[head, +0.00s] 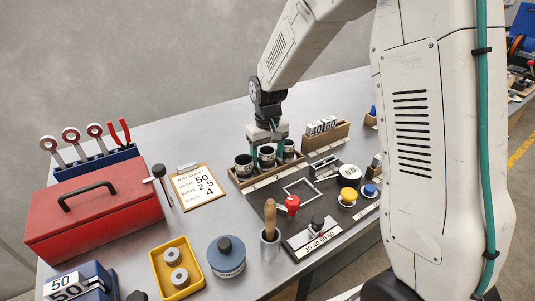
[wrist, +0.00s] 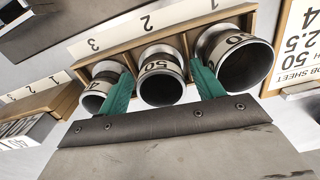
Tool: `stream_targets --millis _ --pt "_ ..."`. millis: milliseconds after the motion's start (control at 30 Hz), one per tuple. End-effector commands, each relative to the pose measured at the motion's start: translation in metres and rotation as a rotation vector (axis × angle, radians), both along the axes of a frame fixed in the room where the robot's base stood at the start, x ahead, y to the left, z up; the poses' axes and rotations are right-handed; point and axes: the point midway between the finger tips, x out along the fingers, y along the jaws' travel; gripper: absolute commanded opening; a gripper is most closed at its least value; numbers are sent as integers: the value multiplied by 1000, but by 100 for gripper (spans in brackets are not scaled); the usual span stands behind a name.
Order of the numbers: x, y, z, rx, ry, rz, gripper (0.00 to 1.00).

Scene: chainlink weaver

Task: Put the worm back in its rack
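Three dark, hollow cylindrical worms with white number bands stand in a wooden rack (head: 268,176) with slots labelled 1, 2 and 3. The middle worm (wrist: 161,84) reads 50 and sits in slot 2; it also shows in the head view (head: 267,155). The worm in slot 3 (wrist: 97,97) shows a 4, and the one in slot 1 (wrist: 245,60) has a partly hidden number. My gripper (wrist: 162,82) is low over the rack, its teal fingers on either side of the middle worm. Narrow gaps show beside it, so the fingers look open.
A job sheet (head: 198,187) lies left of the rack. A wooden box (head: 325,136) with number plates stands to its right. A red toolbox (head: 95,215), yellow tray (head: 187,283) and wooden-handled tool (head: 270,220) stand nearer. A red-knobbed lever (head: 292,204) is in front.

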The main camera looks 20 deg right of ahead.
Motion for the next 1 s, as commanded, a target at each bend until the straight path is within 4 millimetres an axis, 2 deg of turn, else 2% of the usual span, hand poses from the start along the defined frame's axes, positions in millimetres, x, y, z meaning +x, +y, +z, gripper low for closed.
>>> stream_targets --millis 167,400,600,1000 --pt "0 1 9 1 -2 0 69" --pt "1 0 50 0 -4 0 69" --pt "0 0 74 0 -1 -1 69" --pt "0 0 78 0 0 -1 69"
